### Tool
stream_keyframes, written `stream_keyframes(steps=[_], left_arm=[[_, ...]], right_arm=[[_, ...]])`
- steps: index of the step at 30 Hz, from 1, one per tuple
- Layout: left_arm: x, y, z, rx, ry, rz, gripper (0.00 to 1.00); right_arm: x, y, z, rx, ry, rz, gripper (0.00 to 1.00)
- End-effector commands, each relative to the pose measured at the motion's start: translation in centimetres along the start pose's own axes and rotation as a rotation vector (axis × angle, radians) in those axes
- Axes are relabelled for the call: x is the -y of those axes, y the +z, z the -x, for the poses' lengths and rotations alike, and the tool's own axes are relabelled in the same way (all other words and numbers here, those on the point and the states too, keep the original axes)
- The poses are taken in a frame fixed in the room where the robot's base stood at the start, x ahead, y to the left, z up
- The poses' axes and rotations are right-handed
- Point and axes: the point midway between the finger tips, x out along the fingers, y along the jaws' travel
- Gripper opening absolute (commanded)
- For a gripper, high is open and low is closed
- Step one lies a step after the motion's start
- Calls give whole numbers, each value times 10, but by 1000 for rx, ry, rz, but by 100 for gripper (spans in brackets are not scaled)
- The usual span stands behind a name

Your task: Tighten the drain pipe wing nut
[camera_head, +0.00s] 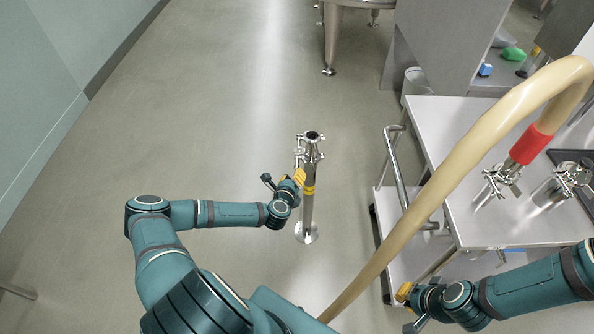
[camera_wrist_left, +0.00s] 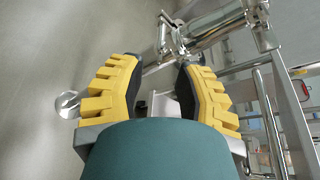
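The steel drain pipe (camera_head: 307,212) stands upright on the floor on a round foot, with clamp fittings (camera_head: 308,150) at its top. The wing nut is too small to make out clearly in the head view. My left gripper (camera_head: 303,184) is at the pipe's upper part, just below the clamp. In the left wrist view its yellow fingers (camera_wrist_left: 158,68) are apart, with the clamp fitting (camera_wrist_left: 205,28) just beyond the tips. I cannot tell whether the pipe lies between them. My right gripper (camera_head: 404,303) is low beside the steel cart; its opening is unclear.
A thick beige hose (camera_head: 450,180) with a red band arches across the right side. The steel cart (camera_head: 440,125) with a rail handle (camera_head: 394,165) stands to the right, carrying clamp fittings (camera_head: 497,185). A steel vat (camera_head: 350,30) stands behind. The floor left of the pipe is clear.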

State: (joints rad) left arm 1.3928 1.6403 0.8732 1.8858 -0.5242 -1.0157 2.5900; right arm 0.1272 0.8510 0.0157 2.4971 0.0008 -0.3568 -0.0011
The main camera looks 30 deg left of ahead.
Motion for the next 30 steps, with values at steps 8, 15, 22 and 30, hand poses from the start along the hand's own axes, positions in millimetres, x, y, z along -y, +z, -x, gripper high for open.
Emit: stream_keyframes(steps=[8,15,22,30], left_arm=[[0,-1,-44,0,0,-3,33],[0,0,-55,0,0,-1,33],[0,0,-55,-1,0,-1,33],[0,0,-55,-1,0,-1,0]], right_arm=[[-4,-1,-10,-5,0,0,0],[-4,-1,-11,-6,0,0,0],[-4,-1,-11,-6,0,0,0],[-4,-1,-11,-6,0,0,0]])
